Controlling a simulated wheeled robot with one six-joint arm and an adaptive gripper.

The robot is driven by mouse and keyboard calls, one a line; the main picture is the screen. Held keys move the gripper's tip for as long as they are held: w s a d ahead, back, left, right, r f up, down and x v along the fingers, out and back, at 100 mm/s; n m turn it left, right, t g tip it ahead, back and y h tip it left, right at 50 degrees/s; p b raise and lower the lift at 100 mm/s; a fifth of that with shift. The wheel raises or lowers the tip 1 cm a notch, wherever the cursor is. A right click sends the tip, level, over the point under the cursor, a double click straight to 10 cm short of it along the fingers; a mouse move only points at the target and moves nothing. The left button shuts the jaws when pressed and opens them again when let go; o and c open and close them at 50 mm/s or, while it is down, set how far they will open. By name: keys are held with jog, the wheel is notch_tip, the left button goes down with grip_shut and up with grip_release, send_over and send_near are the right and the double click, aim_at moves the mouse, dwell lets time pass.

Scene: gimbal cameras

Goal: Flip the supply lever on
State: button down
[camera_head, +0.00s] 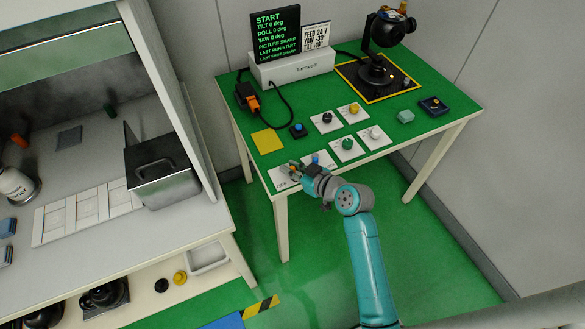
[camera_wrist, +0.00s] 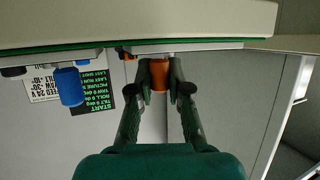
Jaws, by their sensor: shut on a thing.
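The lever plate (camera_head: 283,184) lies at the near left corner of the green table and shows the word OFF. My gripper (camera_head: 298,171) is at this plate and hides most of the lever in the head view. In the wrist view, which is upside down, my gripper (camera_wrist: 159,82) has its fingertips on both sides of an orange lever tip (camera_wrist: 158,75) and is shut on it. A blue knob (camera_wrist: 69,87) stands beside it, apart from the fingers; it also shows in the head view (camera_head: 315,160).
A screen (camera_head: 276,34) reads START over tilt, roll and yaw at 0 deg. Several knob plates, such as the one with a green knob (camera_head: 347,144), lie behind my gripper. A camera on a gimbal (camera_head: 384,32) stands at the back. A bench with a metal box (camera_head: 163,172) is left.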

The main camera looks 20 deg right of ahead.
jog(key=c, duration=1.1)
grip_release()
jog(key=v, duration=1.2)
jog(key=shift+a+f, duration=0.1)
